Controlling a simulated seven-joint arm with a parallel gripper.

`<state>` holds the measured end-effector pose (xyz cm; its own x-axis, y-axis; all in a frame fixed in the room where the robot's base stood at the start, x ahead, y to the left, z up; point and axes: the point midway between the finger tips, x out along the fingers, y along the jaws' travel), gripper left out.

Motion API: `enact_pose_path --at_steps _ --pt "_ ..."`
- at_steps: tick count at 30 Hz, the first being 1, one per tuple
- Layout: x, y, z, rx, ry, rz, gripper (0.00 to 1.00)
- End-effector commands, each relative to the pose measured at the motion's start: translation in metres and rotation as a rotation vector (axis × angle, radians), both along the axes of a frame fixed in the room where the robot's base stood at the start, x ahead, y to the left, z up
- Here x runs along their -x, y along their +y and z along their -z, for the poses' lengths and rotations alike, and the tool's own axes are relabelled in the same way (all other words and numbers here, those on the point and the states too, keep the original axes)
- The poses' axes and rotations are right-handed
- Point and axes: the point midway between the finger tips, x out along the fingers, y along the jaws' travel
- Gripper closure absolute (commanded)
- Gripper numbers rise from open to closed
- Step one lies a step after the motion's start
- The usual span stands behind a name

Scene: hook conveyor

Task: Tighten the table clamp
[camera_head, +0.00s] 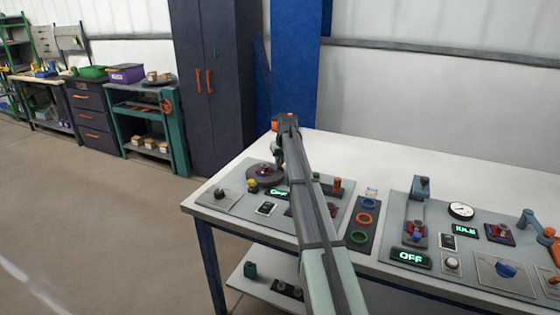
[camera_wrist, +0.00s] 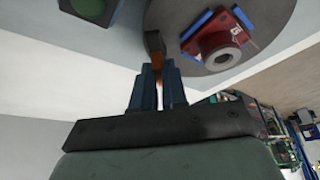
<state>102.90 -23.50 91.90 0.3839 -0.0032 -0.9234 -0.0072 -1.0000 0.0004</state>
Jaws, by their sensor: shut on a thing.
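The round grey table (camera_head: 262,180) stands on the left panel of the workbench. In the wrist view the round table (camera_wrist: 265,45) carries a red part with a grey ring-shaped boss (camera_wrist: 222,52), between blue jaw pieces (camera_wrist: 196,25). A short dark handle with an orange-brown lower part (camera_wrist: 155,42) stands at the table's edge; it looks like the clamp's handle. My gripper (camera_wrist: 158,75) is shut on this handle, its blue fingers on either side. In the head view my gripper (camera_head: 278,158) is at the table's back right, and my arm hides part of the panel.
A dark knob (camera_head: 219,193), a yellow button (camera_head: 252,186) and a green OFF display (camera_head: 278,194) lie close by. A strip with coloured rings (camera_head: 363,218) and a second panel with a gauge (camera_head: 461,211) are to the right. The bench's back strip is clear.

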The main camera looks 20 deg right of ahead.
Motion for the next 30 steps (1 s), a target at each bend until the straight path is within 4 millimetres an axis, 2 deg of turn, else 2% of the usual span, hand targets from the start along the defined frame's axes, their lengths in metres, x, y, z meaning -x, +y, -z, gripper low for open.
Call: enact_pose_path --at_steps 14,20,30 --pt "0.0005 0.0014 0.0016 -0.002 0.003 0.044 1.0" --pt "0.0004 0.0028 0.0018 -0.001 0.004 0.158 1.0" --pt "-0.0009 0.0043 0.002 0.0 0.004 0.468 1.0"
